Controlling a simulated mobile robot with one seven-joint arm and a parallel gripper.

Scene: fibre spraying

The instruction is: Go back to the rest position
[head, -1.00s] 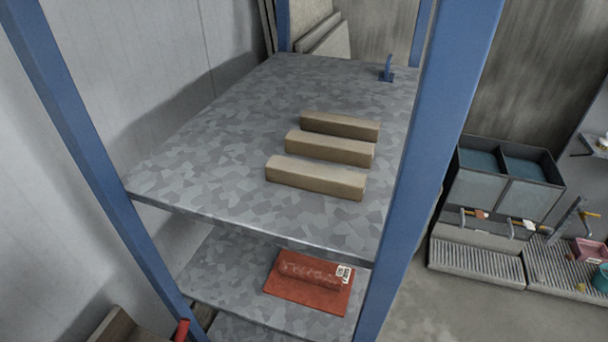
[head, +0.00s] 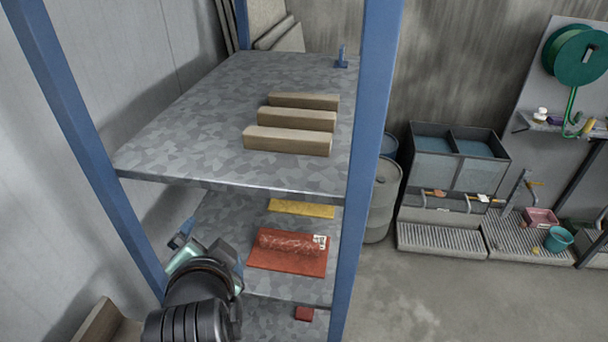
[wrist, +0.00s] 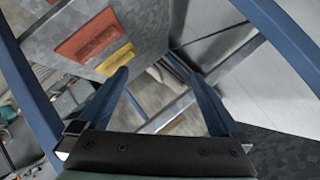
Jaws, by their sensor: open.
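My gripper (wrist: 165,92) is open and empty in the wrist view, its two blue fingers spread apart. The wrist view also shows the red piece (wrist: 92,36) and the yellow piece (wrist: 115,60), apart from my fingers.
Blue rack posts (head: 367,150) stand close to the arm. Three beige blocks (head: 288,141) lie on the top shelf (head: 200,120).

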